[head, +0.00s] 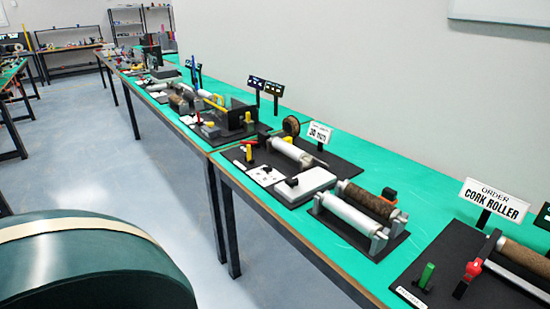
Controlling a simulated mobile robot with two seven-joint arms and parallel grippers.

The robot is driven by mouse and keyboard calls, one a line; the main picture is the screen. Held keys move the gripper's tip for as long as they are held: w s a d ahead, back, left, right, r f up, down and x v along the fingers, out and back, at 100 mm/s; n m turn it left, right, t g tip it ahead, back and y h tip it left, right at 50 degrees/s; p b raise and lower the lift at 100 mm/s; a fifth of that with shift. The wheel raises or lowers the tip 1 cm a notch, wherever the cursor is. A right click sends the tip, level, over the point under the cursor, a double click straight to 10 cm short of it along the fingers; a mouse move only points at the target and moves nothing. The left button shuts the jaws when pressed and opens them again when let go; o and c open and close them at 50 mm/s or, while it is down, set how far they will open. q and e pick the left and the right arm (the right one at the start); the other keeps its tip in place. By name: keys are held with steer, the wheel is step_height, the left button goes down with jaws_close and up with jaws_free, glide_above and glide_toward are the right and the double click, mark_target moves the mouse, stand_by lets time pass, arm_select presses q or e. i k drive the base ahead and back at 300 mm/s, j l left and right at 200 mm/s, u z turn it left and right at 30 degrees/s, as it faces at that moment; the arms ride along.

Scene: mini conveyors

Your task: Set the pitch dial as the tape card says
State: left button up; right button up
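Neither of my grippers is in view. A small white card (319,133) stands on a post at the middle station. Its large text seems to start with 30, but the rest is too small to read surely. Under it, a black base board (330,160) carries a grey roller (291,151) and a pale grey box (305,186) with a small black knob (292,181) on top. I cannot tell whether that knob is the pitch dial. A white printed sheet (265,174) lies beside the box.
A card reading ORDER CORK ROLLER (494,199) stands at right. Nearby are a white roller (348,213), a cork roller (368,200), a green peg (427,275) and a red knob (473,269). The long green bench (385,160) meets the wall; open floor (150,185) lies left.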

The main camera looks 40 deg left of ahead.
mark_target(267, 168)
steer(key=i+j, duration=0.1)
steer(key=j, duration=0.55)
steer(key=i+j+z, duration=0.1)
steer(key=j, duration=0.55)
steer(key=i+j, duration=0.1)
steer(key=j, duration=0.6)
